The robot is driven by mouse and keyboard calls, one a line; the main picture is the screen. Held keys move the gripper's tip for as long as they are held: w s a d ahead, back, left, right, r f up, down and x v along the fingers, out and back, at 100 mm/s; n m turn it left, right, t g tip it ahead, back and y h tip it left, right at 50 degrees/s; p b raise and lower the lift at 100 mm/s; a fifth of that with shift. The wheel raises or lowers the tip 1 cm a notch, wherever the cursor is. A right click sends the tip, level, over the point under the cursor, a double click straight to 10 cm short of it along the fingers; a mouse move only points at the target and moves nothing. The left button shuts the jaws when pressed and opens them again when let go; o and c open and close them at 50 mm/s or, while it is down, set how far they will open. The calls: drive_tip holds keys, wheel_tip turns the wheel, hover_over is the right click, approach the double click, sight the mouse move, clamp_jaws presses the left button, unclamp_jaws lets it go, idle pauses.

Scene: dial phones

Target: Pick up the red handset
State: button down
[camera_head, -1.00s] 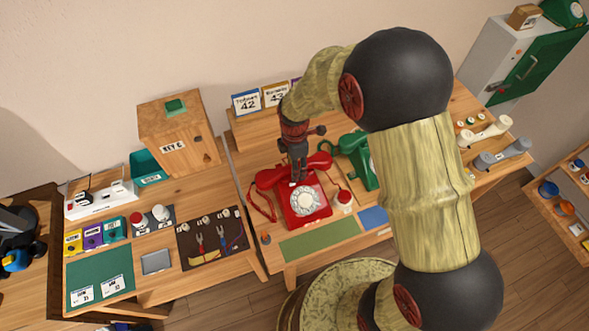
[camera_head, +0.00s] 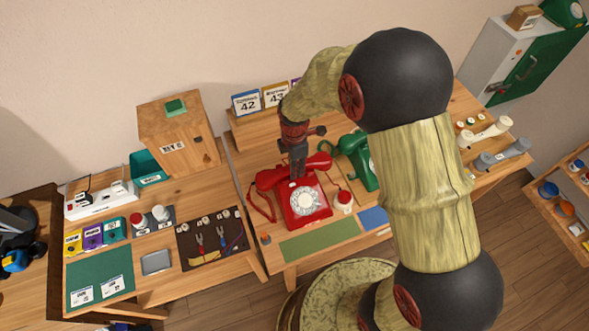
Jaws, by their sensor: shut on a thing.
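The red dial phone (camera_head: 306,203) stands on the wooden table, its white dial facing up. The red handset (camera_head: 268,180) lies across the top of the phone, with its ends showing on both sides of my gripper (camera_head: 297,174). My gripper points down at the middle of the handset and is shut on it. The fingertips are small and partly hidden against the handset. I cannot see a clear gap between the handset and its cradle. A red coiled cord (camera_head: 258,207) hangs at the left of the phone.
A green phone (camera_head: 357,155) stands close on the right, partly behind my arm. A red-topped button (camera_head: 344,198) is beside the red phone. A green mat (camera_head: 320,240) lies in front. Calendar cards (camera_head: 246,103) stand behind. A wooden key box (camera_head: 178,135) is at the left.

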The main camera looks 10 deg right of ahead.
drive_tip(key=shift+r, duration=0.15)
drive_tip(key=shift+w+r, duration=0.1)
drive_tip(key=shift+r, duration=0.15)
drive_tip(key=r, duration=0.3)
drive_tip(key=shift+a+r+p, duration=0.1)
drive_tip(key=shift+a+p, duration=0.15)
drive_tip(key=shift+p, duration=0.15)
drive_tip(key=s+a+r+p, duration=0.2)
drive_tip(key=s+a+r, duration=0.7)
drive_tip(key=a, duration=0.1)
drive_tip(key=shift+a+f+b, duration=0.15)
drive_tip(key=shift+b, duration=0.3)
drive_tip(key=shift+b, duration=0.3)
